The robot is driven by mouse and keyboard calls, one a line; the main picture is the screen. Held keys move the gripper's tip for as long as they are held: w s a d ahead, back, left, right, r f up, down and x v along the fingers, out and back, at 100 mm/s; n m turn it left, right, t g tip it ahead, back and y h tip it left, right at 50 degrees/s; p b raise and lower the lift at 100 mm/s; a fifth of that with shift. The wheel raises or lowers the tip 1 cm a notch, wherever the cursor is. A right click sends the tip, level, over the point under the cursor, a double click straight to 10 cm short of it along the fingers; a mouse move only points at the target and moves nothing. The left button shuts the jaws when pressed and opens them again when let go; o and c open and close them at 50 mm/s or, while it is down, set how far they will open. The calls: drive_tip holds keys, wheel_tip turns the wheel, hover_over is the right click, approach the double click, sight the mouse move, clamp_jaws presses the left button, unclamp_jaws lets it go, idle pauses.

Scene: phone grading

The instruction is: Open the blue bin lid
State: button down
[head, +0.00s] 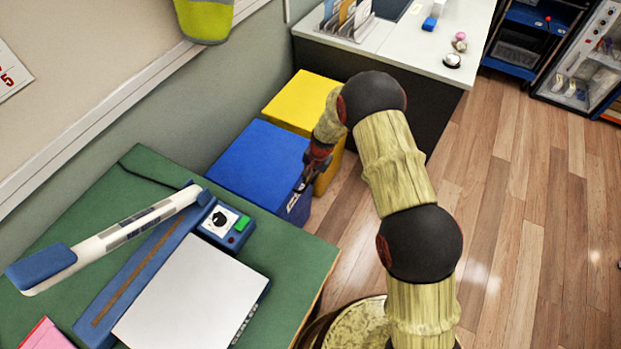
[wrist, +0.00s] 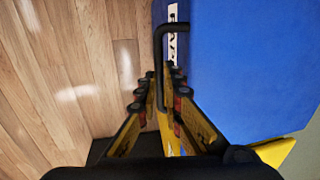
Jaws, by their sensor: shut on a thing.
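The blue bin (head: 292,207) stands on the floor between the green table and the yellow bin. Its flat blue lid (head: 252,160) looks closed in the head view. In the wrist view the blue lid (wrist: 240,70) fills the right side, and a black bar handle (wrist: 158,42) stands out at its edge beside a white label. My gripper (head: 303,184) is at the bin's front edge. In the wrist view my gripper (wrist: 160,88) has its fingers on both sides of the handle's lower part and is shut on it. The fingers partly hide the handle.
A yellow bin (head: 303,98) stands right behind the blue one. A green table (head: 70,222) with a blue-and-white sealing device (head: 130,232) is at the near left. A white-topped desk (head: 425,45) is at the back. The wooden floor (head: 530,200) to the right is clear.

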drive_tip(key=shift+r, duration=0.1)
drive_tip(key=w+a+r+p, duration=0.25)
drive_tip(key=r+p, duration=0.25)
drive_tip(key=r, duration=0.4)
drive_tip(key=w+a+r+p, duration=0.1)
drive_tip(key=a+r+p, duration=0.3)
drive_tip(key=r, duration=0.4)
drive_tip(key=w+a+r+p, duration=0.25)
drive_tip(key=r+p, duration=0.25)
drive_tip(key=r, duration=0.4)
drive_tip(key=w+a+r+p, duration=0.2)
drive_tip(key=w+a+r, duration=0.2)
drive_tip(key=a, duration=0.3)
drive_tip(key=shift+w+a+r, duration=0.15)
drive_tip(key=shift+r, duration=0.4)
drive_tip(key=c, duration=2.6)
unclamp_jaws()
drive_tip(key=shift+a+f, duration=0.1)
drive_tip(key=shift+a, duration=0.2)
drive_tip(key=shift+o, duration=1.3)
drive_tip(key=shift+s+d+f, duration=0.1)
drive_tip(key=shift+s, duration=0.1)
drive_tip(key=o, duration=0.4)
drive_tip(key=shift+w+a+f, duration=0.3)
drive_tip(key=shift+w+f, duration=0.15)
drive_tip(key=shift+c, duration=0.2)
drive_tip(key=shift+o, duration=0.3)
drive_tip(key=shift+r, duration=0.35)
